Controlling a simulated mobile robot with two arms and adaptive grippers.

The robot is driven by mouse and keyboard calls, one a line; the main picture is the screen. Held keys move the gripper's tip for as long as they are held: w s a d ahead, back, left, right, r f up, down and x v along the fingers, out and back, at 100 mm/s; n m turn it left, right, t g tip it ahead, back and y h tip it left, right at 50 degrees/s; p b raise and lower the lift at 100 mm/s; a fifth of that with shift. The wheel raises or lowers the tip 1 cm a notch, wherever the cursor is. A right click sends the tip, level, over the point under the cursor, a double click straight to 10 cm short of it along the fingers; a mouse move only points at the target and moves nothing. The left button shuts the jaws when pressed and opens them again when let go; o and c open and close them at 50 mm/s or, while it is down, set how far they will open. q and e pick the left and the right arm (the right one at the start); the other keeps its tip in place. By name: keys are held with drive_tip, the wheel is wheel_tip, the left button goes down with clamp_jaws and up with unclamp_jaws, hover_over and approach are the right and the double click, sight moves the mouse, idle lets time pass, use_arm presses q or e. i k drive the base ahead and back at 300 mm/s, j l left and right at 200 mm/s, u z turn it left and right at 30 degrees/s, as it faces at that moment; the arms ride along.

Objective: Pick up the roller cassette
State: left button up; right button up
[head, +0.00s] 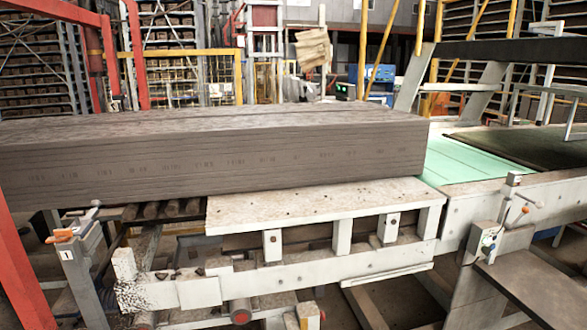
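I cannot single out a separate roller cassette in the head view. A row of brownish rollers (163,210) shows at the left, in the conveyor frame under the near edge of a long grey-brown slab (215,155). The slab hides most of that row. Whether these rollers belong to the cassette, I cannot tell. Neither of my grippers is in view.
A worn white steel frame (300,272) with a flat plate (320,201) stands in front of the slab. A green belt (480,150) runs at the right. A red post (15,265) stands at the left edge. Yellow fencing (195,75) and racks stand behind.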

sight(79, 229)
drive_tip(key=u, duration=1.25)
drive_tip(key=i+j+u, duration=0.15)
drive_tip(key=i+j, duration=0.3)
drive_tip(key=j, duration=0.2)
drive_tip(key=i+j+u, duration=0.1)
drive_tip(key=i+j, duration=0.4)
drive_tip(key=j, duration=0.1)
